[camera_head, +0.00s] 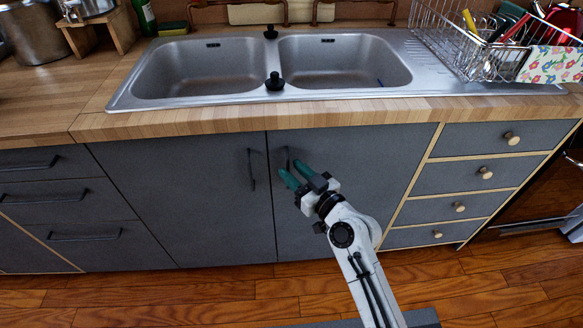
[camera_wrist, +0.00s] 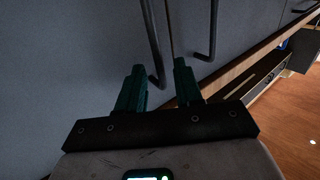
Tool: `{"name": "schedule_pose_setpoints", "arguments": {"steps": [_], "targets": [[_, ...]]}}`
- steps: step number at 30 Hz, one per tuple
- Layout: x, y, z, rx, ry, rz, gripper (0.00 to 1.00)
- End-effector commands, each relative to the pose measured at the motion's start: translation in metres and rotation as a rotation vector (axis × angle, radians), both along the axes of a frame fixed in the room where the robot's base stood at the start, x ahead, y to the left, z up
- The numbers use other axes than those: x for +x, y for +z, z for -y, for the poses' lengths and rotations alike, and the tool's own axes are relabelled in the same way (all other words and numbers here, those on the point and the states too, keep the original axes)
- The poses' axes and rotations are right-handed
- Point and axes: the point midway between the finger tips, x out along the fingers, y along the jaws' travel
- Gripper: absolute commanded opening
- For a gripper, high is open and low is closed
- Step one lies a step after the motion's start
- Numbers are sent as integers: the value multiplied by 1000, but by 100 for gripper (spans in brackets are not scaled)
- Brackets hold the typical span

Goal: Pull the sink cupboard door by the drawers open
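The grey sink cupboard has a left door (camera_head: 190,205) and a right door (camera_head: 385,160), both shut. The right door borders the wooden-knob drawers (camera_head: 465,172). Its dark bar handle (camera_head: 288,158) is beside the middle seam, partly hidden by my gripper; the left door's handle (camera_head: 251,170) is just across the seam. My gripper (camera_head: 296,172) is open at the right door's handle, green fingers apart. In the wrist view, a dark handle (camera_wrist: 153,40) ends between the open fingers (camera_wrist: 158,68); contact cannot be told. A second handle (camera_wrist: 212,30) is to the right.
Black-handled drawers (camera_head: 60,205) are at the left. Above are the wooden counter edge (camera_head: 330,112), a double sink (camera_head: 270,95) and a dish rack (camera_head: 470,45). The wooden floor (camera_head: 180,290) in front of the left door is clear.

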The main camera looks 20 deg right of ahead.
Motion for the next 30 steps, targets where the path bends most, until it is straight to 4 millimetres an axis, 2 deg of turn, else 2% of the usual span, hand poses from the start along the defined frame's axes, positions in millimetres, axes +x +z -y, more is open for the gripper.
{"name": "schedule_pose_setpoints", "arguments": {"steps": [4, 14, 24, 30], "targets": [[10, 0, -3, 0, 1, 0, 35], [12, 0, -4, 1, 1, 0, 34], [12, 0, -4, 1, 1, 0, 2], [12, 0, -4, 1, 1, 0, 0]]}}
